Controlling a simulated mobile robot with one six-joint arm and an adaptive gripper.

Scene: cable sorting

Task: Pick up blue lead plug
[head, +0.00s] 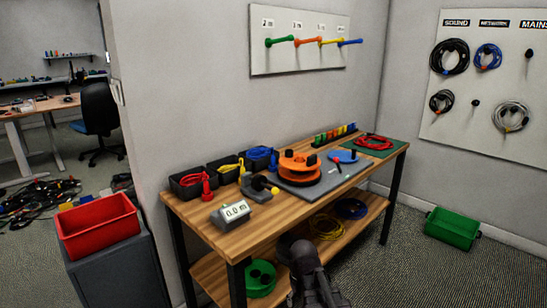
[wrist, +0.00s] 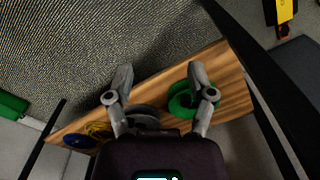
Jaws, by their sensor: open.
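A blue coiled lead (head: 258,153) lies in the right one of three black bins on the workbench. A flat blue piece (head: 342,156) with dark ends lies on the grey mat, right of an orange reel. In the head view, a dark part of my arm shows at the bottom, in front of the bench.
The workbench (head: 185,215) also holds an orange reel (head: 299,168), a 0.0 m display (head: 231,213) and a red lead (head: 376,142) on a green mat. Its lower shelf bears a green reel (wrist: 181,100) and coiled cables. A green crate (head: 453,228) stands on the floor at right.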

